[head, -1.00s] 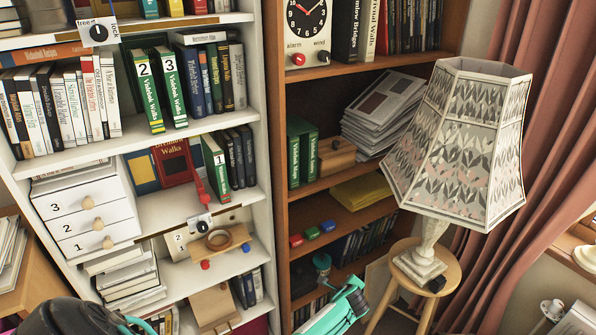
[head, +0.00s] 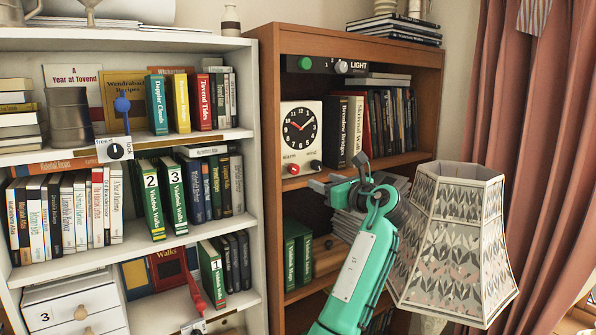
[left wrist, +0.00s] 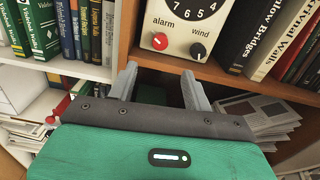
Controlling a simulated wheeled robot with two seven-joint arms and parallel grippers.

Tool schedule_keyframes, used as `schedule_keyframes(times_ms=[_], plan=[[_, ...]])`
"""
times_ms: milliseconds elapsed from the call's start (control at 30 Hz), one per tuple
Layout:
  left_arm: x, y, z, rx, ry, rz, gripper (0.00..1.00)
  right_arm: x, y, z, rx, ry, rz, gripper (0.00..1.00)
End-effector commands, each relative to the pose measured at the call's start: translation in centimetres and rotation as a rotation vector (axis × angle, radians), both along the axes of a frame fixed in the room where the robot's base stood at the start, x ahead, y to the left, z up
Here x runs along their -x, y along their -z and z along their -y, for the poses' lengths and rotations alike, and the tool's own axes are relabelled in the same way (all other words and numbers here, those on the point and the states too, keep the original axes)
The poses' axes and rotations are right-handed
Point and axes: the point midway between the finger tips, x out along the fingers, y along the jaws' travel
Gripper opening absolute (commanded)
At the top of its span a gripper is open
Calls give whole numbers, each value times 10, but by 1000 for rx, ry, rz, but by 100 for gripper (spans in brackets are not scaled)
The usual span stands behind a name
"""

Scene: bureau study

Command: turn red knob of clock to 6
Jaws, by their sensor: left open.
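The clock (head: 301,128) is white with a round black dial. It stands on a shelf of the brown bookcase. Its red knob (head: 293,169) is at the lower left, with a black knob (head: 315,165) to its right. In the left wrist view the red knob (left wrist: 160,41) sits under the word "alarm" and the black knob (left wrist: 198,50) under "wind". My left gripper (head: 318,184) is open and empty, just below and in front of the knobs. In the left wrist view its fingers (left wrist: 160,83) stand apart below the knobs, touching neither. My right gripper is out of view.
Upright books (head: 347,130) stand right of the clock. A patterned lampshade (head: 456,245) is close to my left arm on the right. The white bookcase (head: 251,130) stands to the left. Green books (head: 298,250) and stacked papers (head: 346,224) are on the shelf below.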

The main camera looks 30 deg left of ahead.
Motion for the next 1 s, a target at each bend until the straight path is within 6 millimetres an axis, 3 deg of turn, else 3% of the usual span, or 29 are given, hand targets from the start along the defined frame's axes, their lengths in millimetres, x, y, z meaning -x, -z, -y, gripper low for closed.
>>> schedule_keyframes(times_ms=[200, 500, 733, 1000], plan=[[-17, -5, -43, -1, -2, -3, 50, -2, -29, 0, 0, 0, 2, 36], [-39, -3, -94, 0, 1, -2, 50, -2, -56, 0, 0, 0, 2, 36], [-47, 0, -112, 0, 3, -1, 50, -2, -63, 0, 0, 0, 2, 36], [-48, 1, -114, 1, 3, 0, 50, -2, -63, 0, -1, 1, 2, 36]])
